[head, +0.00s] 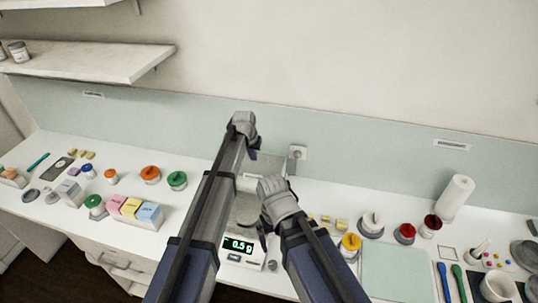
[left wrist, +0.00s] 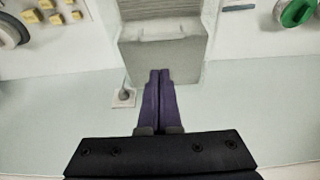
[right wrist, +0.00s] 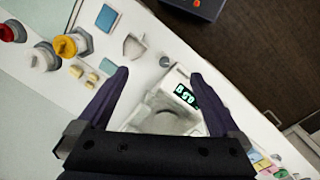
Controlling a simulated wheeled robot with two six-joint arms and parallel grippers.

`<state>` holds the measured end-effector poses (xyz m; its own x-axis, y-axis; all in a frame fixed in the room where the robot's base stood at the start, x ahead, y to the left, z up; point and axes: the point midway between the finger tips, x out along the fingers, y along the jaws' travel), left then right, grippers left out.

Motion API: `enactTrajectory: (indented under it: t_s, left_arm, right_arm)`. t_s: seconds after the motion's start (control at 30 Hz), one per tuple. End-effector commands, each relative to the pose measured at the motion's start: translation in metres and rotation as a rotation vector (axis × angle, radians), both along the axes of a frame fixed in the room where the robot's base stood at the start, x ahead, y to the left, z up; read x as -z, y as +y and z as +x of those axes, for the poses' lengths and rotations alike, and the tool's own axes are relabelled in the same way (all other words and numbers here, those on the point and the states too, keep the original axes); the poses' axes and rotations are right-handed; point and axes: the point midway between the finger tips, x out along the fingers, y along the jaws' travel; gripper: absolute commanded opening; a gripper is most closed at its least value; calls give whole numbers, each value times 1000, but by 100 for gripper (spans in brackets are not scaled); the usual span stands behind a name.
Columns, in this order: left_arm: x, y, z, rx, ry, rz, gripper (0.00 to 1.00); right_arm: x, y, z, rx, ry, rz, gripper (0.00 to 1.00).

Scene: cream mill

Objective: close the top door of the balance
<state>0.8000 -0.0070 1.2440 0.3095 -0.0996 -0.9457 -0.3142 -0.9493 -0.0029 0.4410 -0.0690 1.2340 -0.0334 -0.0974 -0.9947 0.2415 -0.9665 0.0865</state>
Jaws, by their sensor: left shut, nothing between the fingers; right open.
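The balance (head: 247,212) stands on the counter, partly hidden by my arms in the head view; its lit display (head: 238,244) reads 0.5 g. In the right wrist view the balance (right wrist: 140,118) lies below and between my fingers, with a round pan area visible. My left gripper (head: 253,155) is shut and empty, behind and above the balance. In the left wrist view its purple fingers (left wrist: 160,73) point at a grey panel of the balance (left wrist: 165,55); I cannot tell whether they touch. My right gripper (head: 265,236) is open above the balance's front. The top door's position is unclear.
A wall socket with a plug (head: 298,152) is behind the balance. Colored boxes (head: 130,208) and lidded jars stand left. A yellow-lidded jar (head: 350,243), red-lidded jars and a paper roll (head: 455,197) stand right. A shelf (head: 90,62) hangs upper left.

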Motion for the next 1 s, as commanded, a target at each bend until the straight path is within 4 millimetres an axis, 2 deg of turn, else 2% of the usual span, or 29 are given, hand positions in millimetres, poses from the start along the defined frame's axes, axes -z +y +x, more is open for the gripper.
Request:
enactTrajectory:
  t_s: [0.03,0.1,0.47,0.67,1.0]
  left_arm:
    - [-9,-1,13,-2,-8,-4,0]
    - [-11,0,19,-2,-16,-7,0]
    - [-3,-1,22,-2,-20,-10,0]
    - [15,-3,28,-2,-20,-10,0]
    - [63,-9,44,-2,-20,-10,0]
  right_arm:
    - [-8,5,-8,-22,1,-3,100]
    - [-10,9,-12,-39,2,-5,100]
    - [-2,10,-12,-46,3,-6,100]
    - [17,10,-12,-55,2,-6,100]
    - [64,9,-11,-78,3,-8,100]
